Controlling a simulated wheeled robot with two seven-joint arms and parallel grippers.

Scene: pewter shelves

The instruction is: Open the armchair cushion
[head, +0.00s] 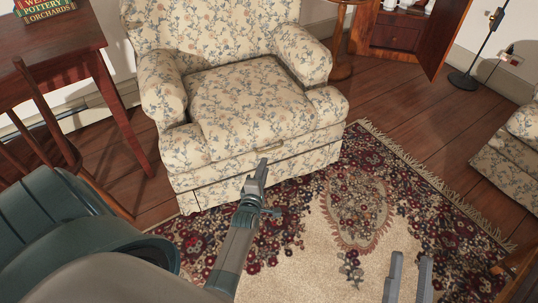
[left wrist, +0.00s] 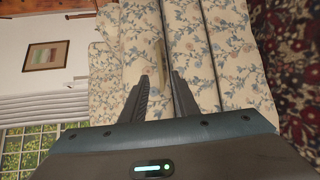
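The floral armchair (head: 180,150) stands in the middle of the head view, its seat cushion (head: 245,95) lying flat between the arms, with no visible gap beneath it. A small thin bar (head: 270,147) shows at the front below the cushion; its details are unclear. My left gripper (head: 257,176) is in front of the chair's lower front, close to the fabric. My right gripper (head: 408,262) is open and empty over the rug.
A patterned rug (head: 325,255) covers the floor in front. A wooden desk (head: 60,55) and chair (head: 45,125) stand at left. An open wooden cabinet (head: 398,35) is behind at right. Another floral seat (head: 515,150) stands at the right edge.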

